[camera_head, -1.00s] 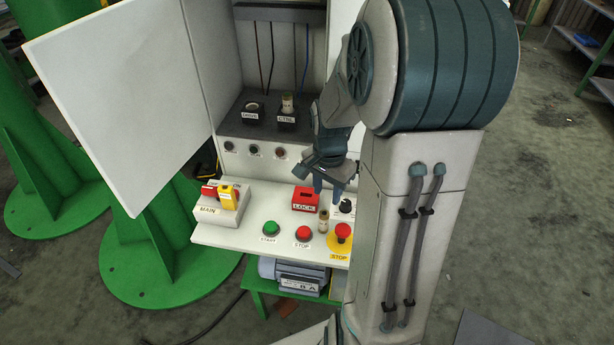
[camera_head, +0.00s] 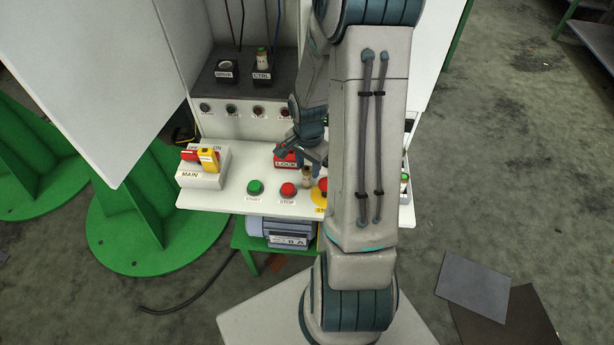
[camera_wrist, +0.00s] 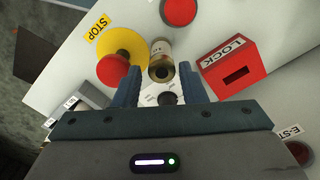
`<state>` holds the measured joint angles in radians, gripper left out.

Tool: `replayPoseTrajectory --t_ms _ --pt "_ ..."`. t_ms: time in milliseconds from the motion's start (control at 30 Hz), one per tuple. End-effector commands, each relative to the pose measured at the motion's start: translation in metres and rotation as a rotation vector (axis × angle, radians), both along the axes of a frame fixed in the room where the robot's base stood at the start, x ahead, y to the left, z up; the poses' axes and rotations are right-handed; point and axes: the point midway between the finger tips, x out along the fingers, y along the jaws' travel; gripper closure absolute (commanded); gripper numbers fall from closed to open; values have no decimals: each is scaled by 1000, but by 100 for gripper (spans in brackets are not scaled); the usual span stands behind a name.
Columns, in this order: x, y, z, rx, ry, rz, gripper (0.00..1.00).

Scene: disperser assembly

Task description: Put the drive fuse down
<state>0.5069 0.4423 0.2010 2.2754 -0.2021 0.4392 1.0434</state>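The drive fuse (camera_head: 306,177), a small tan cylinder with a metal cap, stands upright on the white panel shelf beside the red STOP button. In the wrist view the fuse (camera_wrist: 161,58) shows end-on, between and beyond my fingertips, with gaps on both sides. My gripper (camera_wrist: 160,72) is open and holds nothing. In the head view my gripper (camera_head: 314,153) is just above and behind the fuse, partly hidden by my arm. The DRIVE holder (camera_head: 225,69) in the cabinet looks empty.
A fuse (camera_head: 263,60) stands in the CTRL holder. Around the drive fuse are the red LOCK box (camera_wrist: 232,68), the STOP button (camera_head: 288,189) and the yellow-based emergency stop (camera_wrist: 114,68). The green START button (camera_head: 255,187) and MAIN switch (camera_head: 203,165) are to the left.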

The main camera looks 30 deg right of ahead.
Motion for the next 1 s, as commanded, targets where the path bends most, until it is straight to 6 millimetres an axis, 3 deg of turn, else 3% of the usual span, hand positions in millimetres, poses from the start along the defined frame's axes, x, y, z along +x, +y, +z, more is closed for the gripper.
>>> replayPoseTrajectory --t_ms 233,567,700,1000 --pt "0 4 -31 1 2 2 62" --pt "1 4 -36 0 -1 2 62" --pt "1 3 -36 0 -1 2 98" --pt "1 3 -34 0 -1 2 100"
